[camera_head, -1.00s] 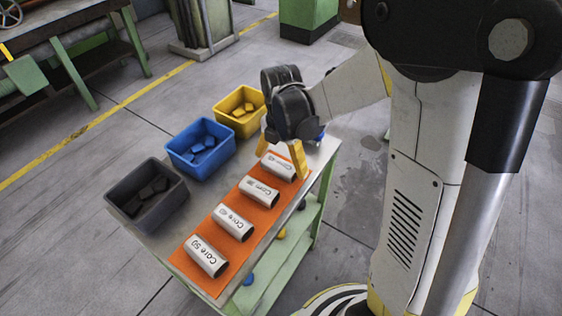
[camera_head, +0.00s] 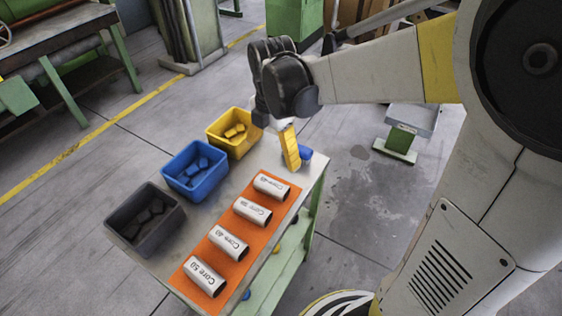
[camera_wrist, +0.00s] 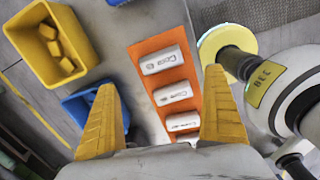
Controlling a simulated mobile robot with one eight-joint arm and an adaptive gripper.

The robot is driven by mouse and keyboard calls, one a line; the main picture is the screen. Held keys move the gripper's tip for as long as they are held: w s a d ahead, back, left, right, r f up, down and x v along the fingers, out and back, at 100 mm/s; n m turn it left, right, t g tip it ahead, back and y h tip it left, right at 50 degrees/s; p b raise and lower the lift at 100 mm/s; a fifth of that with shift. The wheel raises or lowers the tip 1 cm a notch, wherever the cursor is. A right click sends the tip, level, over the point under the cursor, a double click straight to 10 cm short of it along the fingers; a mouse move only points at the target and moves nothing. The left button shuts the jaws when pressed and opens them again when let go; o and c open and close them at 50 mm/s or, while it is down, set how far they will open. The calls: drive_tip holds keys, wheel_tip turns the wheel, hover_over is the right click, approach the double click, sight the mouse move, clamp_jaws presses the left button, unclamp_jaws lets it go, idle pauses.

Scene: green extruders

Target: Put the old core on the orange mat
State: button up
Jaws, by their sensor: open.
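Several white labelled cores lie in a row on the orange mat (camera_head: 243,261). In the head view they are the core marked Core 50 (camera_head: 205,276), the core marked Core 40 (camera_head: 229,243), a third core (camera_head: 253,211) with a blurred label and the farthest core (camera_head: 271,187). I cannot tell which is the old one. My gripper (camera_head: 290,148) is open and empty, raised above the far end of the table beyond the farthest core. In the wrist view the yellow fingers (camera_wrist: 162,125) are spread, with the orange mat (camera_wrist: 208,84) and cores beyond them.
Black (camera_head: 145,219), blue (camera_head: 194,171) and yellow (camera_head: 234,133) bins with small blocks line the left side of the table. A small blue object (camera_head: 306,154) lies at the table's far end. Floor to the right is largely clear.

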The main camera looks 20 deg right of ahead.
drive_tip(key=s+r+m+t, duration=0.3)
drive_tip(key=s+m, duration=0.3)
drive_tip(key=m, duration=0.5)
drive_tip(key=s+r+m+t, duration=0.3)
drive_tip(key=s+m, duration=0.3)
drive_tip(key=m, duration=0.6)
drive_tip(key=shift+t, duration=0.3)
